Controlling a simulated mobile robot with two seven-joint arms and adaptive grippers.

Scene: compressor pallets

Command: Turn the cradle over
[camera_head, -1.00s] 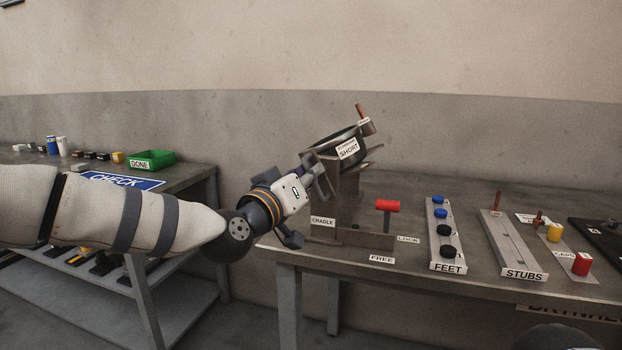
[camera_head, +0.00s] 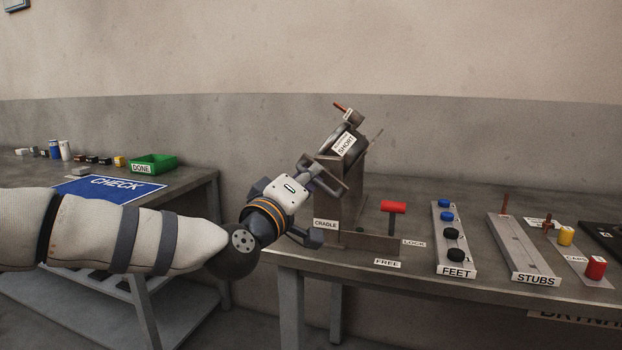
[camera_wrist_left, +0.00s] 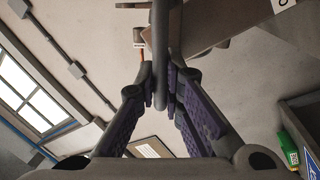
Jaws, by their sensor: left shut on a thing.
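The cradle (camera_head: 352,190) stands at the left end of the workbench, behind its CRADLE label. Its upper part is steeply tilted and carries a dark rounded piece (camera_head: 345,146) with a SHORT label; a reddish-brown stub sticks out at its top. My left gripper (camera_head: 313,181) is at the cradle's left side. In the left wrist view its purple-padded fingers (camera_wrist_left: 165,92) are closed around a grey bar (camera_wrist_left: 160,40). The red-topped lever (camera_head: 394,207) stands upright in front of the cradle, between the FREE and LOCK labels. My right gripper is not in view.
Right of the lever are the FEET strip (camera_head: 455,268) with blue and black feet, the STUBS strip (camera_head: 520,262), and yellow and red caps (camera_head: 595,267). At left, another table holds a blue CHECK mat (camera_head: 75,187) and a green DONE bin (camera_head: 165,161).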

